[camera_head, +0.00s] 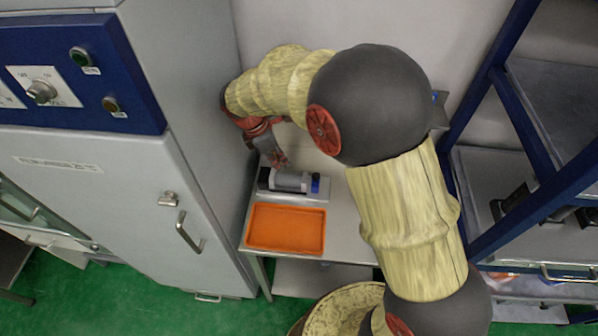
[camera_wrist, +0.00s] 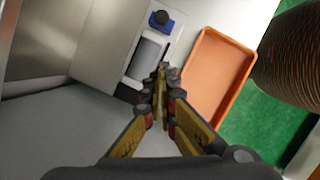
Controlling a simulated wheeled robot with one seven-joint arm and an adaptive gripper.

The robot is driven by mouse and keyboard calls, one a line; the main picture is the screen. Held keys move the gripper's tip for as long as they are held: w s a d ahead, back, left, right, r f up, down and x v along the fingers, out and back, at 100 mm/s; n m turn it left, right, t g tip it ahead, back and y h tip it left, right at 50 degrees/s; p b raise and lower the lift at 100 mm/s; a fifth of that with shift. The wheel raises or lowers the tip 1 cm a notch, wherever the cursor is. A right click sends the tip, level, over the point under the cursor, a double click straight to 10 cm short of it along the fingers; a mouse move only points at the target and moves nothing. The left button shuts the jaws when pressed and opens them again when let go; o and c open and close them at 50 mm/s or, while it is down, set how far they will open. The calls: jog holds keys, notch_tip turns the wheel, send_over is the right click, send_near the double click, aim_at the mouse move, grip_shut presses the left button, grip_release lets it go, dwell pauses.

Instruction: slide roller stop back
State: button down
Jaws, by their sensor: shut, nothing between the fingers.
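The sleeve applicator (camera_head: 320,190) is a light grey device on the metal table, with a grey roller (camera_head: 290,181) and a small blue part (camera_head: 316,183) at its right end. In the wrist view the roller (camera_wrist: 148,52) lies just beyond my fingertips, and the blue part with a black knob (camera_wrist: 160,18) is farther off. I cannot tell for sure which part is the roller stop. My gripper (camera_head: 279,160) is at the back left of the device, pointing down towards it. In the wrist view my gripper (camera_wrist: 161,72) is shut and empty; whether its tips touch the device is unclear.
An orange tray (camera_head: 287,249) lies on the table in front of the device. A tall grey cabinet (camera_head: 100,190) with a blue control panel stands close on the left. A blue-framed shelf (camera_head: 500,80) stands on the right. Some bare table (camera_head: 343,215) shows right of the tray.

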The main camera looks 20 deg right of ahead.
aim_at(316, 180)
jog(key=b+x, duration=0.1)
jog(key=x, duration=0.8)
jog(key=shift+d+f, duration=0.1)
jog(key=shift+f, duration=0.25)
jog(key=d, duration=0.3)
jog(key=shift+d+f, duration=0.1)
jog(key=shift+f, duration=0.25)
jog(key=shift+w+d+f, duration=0.1)
jog(key=shift+w+d, duration=0.05)
jog(key=shift+d, duration=0.25)
jog(key=d, duration=0.1)
jog(key=s+d, duration=0.1)
jog(key=d, duration=0.1)
jog(key=shift+s+d+p, duration=0.25)
jog(key=shift+s+p, duration=0.1)
jog(key=shift+p, duration=0.05)
jog(key=shift+d, duration=0.15)
